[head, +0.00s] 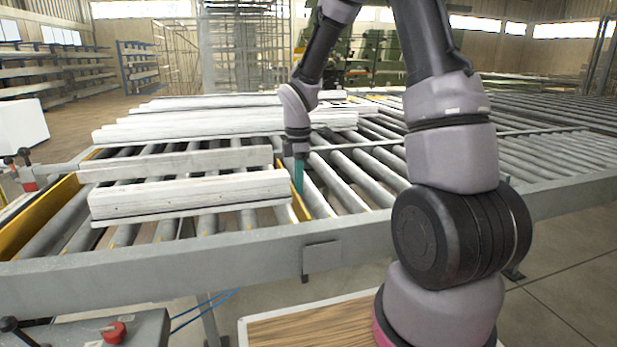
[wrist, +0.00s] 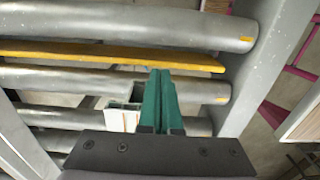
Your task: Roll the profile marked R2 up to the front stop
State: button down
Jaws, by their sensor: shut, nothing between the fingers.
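White profiles lie on the roller bed. The nearest is a thick profile (head: 190,194), with a thinner one (head: 175,162) behind it. No R2 mark can be read, so I cannot tell which profile it is. A yellow bar (head: 300,204) crosses the rollers by the right ends of the near profiles; another yellow bar (head: 40,216) is at the left. I cannot tell which is the front stop. My gripper (head: 299,184) is shut and empty, pointing down beside the right ends. In the wrist view, its green fingers (wrist: 158,92) are together, right of a pale profile end (wrist: 122,118).
More white profiles (head: 220,122) lie farther back on the rollers. A grey frame rail (head: 200,258) runs along the near side. Bare rollers (head: 345,180) lie right of the gripper. A control box with a red knob (head: 113,332) is at lower left.

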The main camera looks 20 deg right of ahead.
jog(key=shift+a, duration=0.4)
